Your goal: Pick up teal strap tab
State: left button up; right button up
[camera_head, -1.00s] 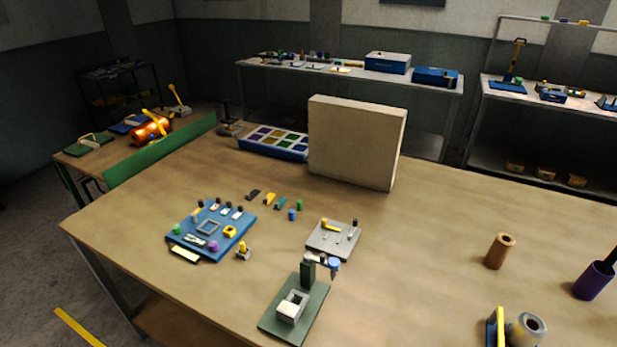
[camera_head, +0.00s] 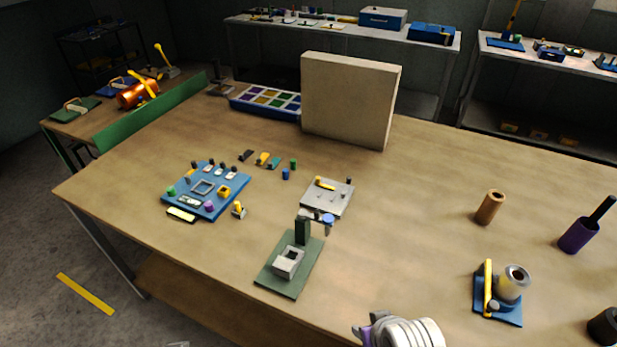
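A small teal piece (camera_head: 274,162), which looks like the teal strap tab, lies flat on the workbench (camera_head: 420,185). It sits just right of a small yellow piece (camera_head: 263,158) and left of a small green cylinder (camera_head: 293,164). A white ringed part of my arm with a grey and purple end (camera_head: 366,331) shows at the bottom edge, far from the teal piece. It seems to be my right arm; its fingers cannot be made out. My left gripper is not in view.
A blue board (camera_head: 178,200) with small parts lies left, a grey plate (camera_head: 340,196) right of centre. A green base with a post (camera_head: 276,284) stands in front. A tall beige block (camera_head: 345,100) and compartment tray (camera_head: 265,114) stand behind.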

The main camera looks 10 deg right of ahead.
aim_at(272, 165)
jog(key=i+j, duration=0.15)
jog(key=j, duration=0.25)
jog(key=i+j, duration=0.1)
jog(key=j, duration=0.3)
jog(key=i+j, duration=0.15)
jog(key=j, duration=0.25)
jog(key=i+j, duration=0.15)
jog(key=j, duration=0.25)
jog(key=i+j+z, duration=0.1)
jog(key=i, duration=0.55)
